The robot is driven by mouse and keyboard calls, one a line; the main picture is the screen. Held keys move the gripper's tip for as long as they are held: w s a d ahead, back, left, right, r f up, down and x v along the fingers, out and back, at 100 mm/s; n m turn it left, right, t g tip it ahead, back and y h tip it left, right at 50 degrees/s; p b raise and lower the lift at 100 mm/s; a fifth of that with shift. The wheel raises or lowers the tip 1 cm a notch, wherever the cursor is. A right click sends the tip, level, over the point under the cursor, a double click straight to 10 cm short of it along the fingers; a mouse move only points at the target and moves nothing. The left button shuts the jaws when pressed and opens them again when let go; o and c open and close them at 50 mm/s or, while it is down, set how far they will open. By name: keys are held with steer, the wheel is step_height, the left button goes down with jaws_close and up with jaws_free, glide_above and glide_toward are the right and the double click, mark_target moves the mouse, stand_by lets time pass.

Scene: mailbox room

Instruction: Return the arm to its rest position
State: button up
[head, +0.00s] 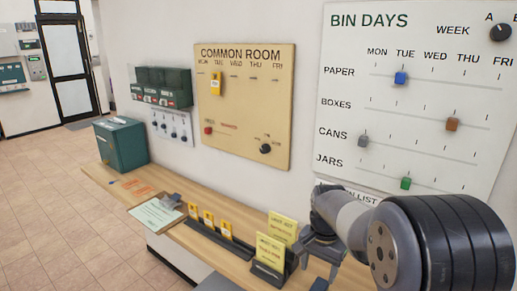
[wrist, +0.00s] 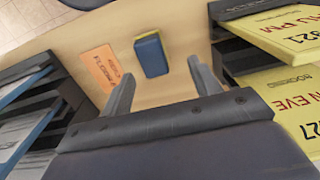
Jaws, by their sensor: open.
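My arm (head: 400,245) reaches in from the lower right of the head view, over the wooden counter (head: 180,232). My gripper (wrist: 160,72) shows in the wrist view with its two fingers spread wide and nothing held between them. It points down at the counter. A blue and yellow block (wrist: 151,55) lies on the counter just beyond the fingertips, apart from them. In the head view the fingers are mostly hidden or cut off at the bottom edge.
Yellow cards (head: 284,228) stand in a black holder beside my arm; they are close on the right in the wrist view (wrist: 285,32). A dark rack (wrist: 30,110) is on the left there. The Bin Days board (head: 440,75) is on the wall behind my arm. A green box (head: 120,146) stands farther left.

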steer(key=shift+r, duration=0.35)
steer(key=shift+f, duration=0.1)
